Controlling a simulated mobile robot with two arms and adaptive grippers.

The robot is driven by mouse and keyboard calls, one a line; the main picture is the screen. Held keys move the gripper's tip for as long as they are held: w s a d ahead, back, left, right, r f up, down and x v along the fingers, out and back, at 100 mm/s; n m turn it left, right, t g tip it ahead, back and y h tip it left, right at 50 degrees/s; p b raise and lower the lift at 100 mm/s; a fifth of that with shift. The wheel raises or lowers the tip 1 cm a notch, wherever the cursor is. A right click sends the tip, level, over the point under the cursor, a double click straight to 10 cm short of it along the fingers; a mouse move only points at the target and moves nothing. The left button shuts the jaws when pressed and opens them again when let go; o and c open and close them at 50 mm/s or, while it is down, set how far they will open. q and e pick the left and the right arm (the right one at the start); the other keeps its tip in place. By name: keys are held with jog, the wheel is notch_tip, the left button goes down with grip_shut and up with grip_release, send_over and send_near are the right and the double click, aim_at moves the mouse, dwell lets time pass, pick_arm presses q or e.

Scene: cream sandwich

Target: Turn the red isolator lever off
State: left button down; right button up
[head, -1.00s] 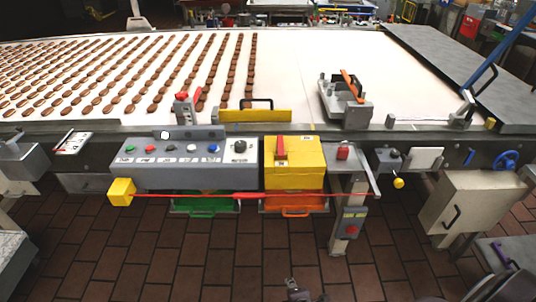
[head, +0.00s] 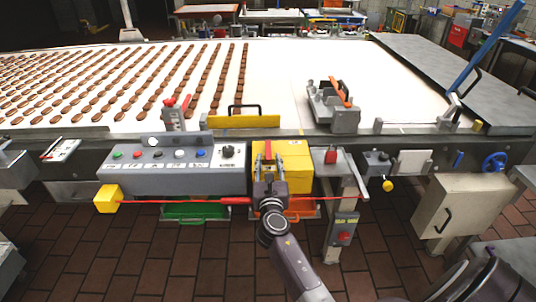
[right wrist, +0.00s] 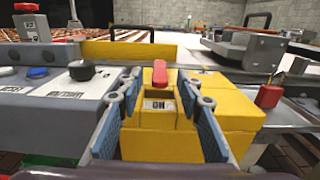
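The red isolator lever (head: 268,149) stands up on the front of the yellow box (head: 297,153). In the right wrist view the red lever (right wrist: 160,74) is above a labelled recess in the yellow box (right wrist: 232,108). My right gripper (head: 268,168) is in front of the box, just below the lever. In the right wrist view its blue-padded fingers (right wrist: 160,112) are spread wide on both sides of the lever, with nothing between them. They look apart from the lever. My left gripper is not in view.
A grey button panel (head: 175,170) with a black knob (head: 227,151) is left of the box. A red padlock-like part (head: 331,154) is to its right. A red cord (head: 170,201) runs low across the front. The conveyor (head: 270,80) with biscuits lies behind.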

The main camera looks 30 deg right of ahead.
aim_at(269, 153)
jog(key=x, duration=0.4)
grip_shut()
dwell(0.4)
